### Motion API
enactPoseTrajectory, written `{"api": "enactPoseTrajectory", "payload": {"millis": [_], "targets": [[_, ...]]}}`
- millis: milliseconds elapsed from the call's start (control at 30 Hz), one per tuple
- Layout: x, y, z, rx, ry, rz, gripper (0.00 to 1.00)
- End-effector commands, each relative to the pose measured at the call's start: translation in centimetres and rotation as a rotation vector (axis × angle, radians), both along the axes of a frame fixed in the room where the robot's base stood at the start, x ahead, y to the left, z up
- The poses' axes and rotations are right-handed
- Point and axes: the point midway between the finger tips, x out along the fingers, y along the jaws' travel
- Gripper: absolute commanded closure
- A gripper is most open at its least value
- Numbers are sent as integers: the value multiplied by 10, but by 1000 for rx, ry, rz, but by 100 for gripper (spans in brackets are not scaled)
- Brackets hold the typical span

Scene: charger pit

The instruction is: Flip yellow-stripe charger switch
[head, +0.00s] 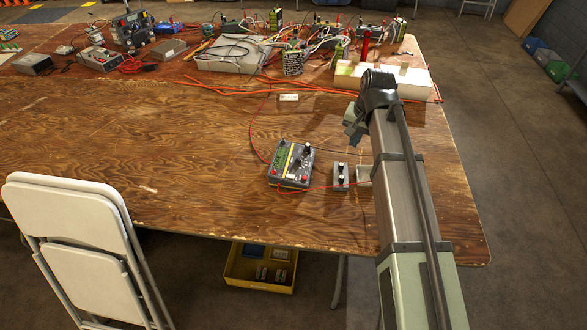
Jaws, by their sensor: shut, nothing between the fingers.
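The yellow-stripe charger (291,164) is a grey box with a green panel, a yellow stripe, dark knobs and red parts on its top face. It lies face up on the wooden table, left of my arm. Its switch is too small to make out. My gripper (351,132) is above the table, up and to the right of the charger and apart from it. It looks shut and empty, though its fingertips are small and partly hidden by the wrist.
A small grey box with knobs (341,176) stands right of the charger, with a pale piece (363,173) beside it. Red wires run around the charger. Electronics and cables crowd the table's back. A white chair (70,210) stands at the front left. Bare wood (150,140) lies left.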

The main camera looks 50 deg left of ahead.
Motion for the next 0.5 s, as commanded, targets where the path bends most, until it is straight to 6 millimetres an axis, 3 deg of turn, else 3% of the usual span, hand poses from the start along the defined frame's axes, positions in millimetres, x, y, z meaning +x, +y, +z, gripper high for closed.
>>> {"api": "enactPoseTrajectory", "payload": {"millis": [200, 500], "targets": [[-65, 42, 17, -57, 26, 103, 100], [-131, 72, 34, -121, 47, 200, 100]]}}
